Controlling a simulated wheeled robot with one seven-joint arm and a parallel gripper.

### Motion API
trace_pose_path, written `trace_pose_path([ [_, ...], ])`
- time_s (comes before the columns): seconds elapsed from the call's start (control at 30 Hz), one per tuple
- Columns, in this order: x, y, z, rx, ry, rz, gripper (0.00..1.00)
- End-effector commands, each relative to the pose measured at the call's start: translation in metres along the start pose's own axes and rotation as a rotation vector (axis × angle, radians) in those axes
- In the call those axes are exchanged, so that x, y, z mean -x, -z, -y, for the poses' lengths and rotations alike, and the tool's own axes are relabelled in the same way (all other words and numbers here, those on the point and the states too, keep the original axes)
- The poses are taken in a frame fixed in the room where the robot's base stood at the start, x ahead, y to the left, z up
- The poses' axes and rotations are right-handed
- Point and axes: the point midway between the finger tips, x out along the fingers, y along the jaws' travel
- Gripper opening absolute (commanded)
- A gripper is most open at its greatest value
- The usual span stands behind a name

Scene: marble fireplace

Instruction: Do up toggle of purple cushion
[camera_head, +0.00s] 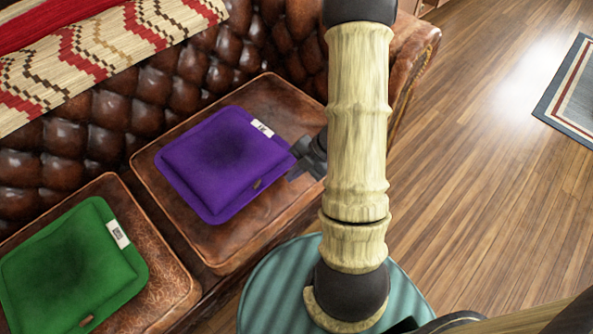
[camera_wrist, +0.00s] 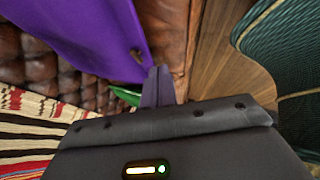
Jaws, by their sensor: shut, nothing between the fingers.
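The purple cushion (camera_head: 222,160) lies flat on the brown leather sofa seat in the head view, with a white label at its upper right corner. Its small toggle (camera_head: 258,184) is on the lower right edge. In the wrist view the purple cushion (camera_wrist: 85,30) fills the upper left, and the toggle (camera_wrist: 136,55) shows near its edge. I cannot tell whether the toggle is through its loop. My gripper (camera_wrist: 158,72) is shut and empty, close beside that edge. In the head view my gripper (camera_head: 299,152) is at the cushion's right corner, partly hidden by my arm.
A green cushion (camera_head: 72,268) lies on the neighbouring seat at lower left. A patterned throw (camera_head: 95,55) hangs over the tufted backrest. A round teal ribbed pouf (camera_head: 268,292) stands in front of the sofa.

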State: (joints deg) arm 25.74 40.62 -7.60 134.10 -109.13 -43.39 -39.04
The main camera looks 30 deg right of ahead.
Motion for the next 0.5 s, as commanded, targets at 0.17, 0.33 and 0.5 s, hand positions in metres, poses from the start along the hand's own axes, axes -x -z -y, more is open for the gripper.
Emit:
trace_pose_path([
  [0.17,-0.038,-0.002,0.003,0.0,0.002,-0.003,0.0],
  [0.33,-0.068,-0.002,0.003,0.0,0.002,-0.002,0.0],
  [0.5,-0.075,0.0,-0.024,0.004,0.001,0.001,0.0],
])
